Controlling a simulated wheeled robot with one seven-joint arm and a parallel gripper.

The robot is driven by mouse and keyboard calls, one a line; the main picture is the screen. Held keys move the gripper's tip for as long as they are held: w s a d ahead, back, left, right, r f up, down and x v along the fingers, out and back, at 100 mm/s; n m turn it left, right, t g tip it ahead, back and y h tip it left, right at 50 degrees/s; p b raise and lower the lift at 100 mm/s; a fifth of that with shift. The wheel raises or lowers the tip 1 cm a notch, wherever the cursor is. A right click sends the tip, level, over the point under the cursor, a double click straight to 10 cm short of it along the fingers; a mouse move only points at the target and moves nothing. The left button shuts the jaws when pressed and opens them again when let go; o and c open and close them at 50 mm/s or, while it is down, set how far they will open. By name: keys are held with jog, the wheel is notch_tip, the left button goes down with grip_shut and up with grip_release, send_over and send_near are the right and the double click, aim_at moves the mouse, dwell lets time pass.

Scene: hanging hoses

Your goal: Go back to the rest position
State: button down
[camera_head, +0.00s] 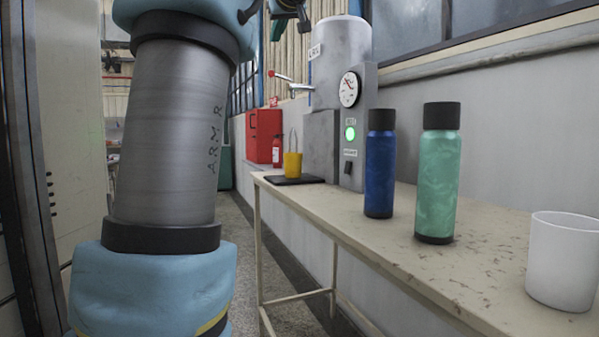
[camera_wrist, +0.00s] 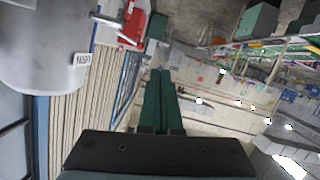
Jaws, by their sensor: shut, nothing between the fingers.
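My gripper (camera_wrist: 160,73) shows in the wrist view as two dark green fingers lying side by side, shut and empty. It is up in the air and touches nothing that I can see. In the wrist view the picture is turned, and the machine's grey cylinder (camera_wrist: 45,45) is at the upper left. In the head view my grey and blue arm stands large at the left, and a dark part of the arm's end shows at the top edge, above and left of the machine (camera_head: 341,60).
A worn table (camera_head: 400,265) runs along the right wall. A red box (camera_head: 263,136) hangs beyond. The floor aisle looks clear.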

jog(key=s+d+f+m+g+h, duration=0.1)
jog(key=s+f+m+g+h, duration=0.15)
jog(key=f, duration=1.45)
jog(key=s+f+m+g+h, duration=0.1)
jog(key=f+m+g, duration=0.25)
jog(key=f, duration=1.35)
jog(key=s+a+f+m+g+h, duration=0.15)
jog(key=s+f+g, duration=0.45)
jog(key=s+f, duration=1.95)
notch_tip(320, 180, up, 19)
jog(key=p, duration=1.9)
jog(key=shift+w+f, duration=0.2)
jog(key=shift+w, duration=0.1)
jog(key=shift+a, duration=0.1)
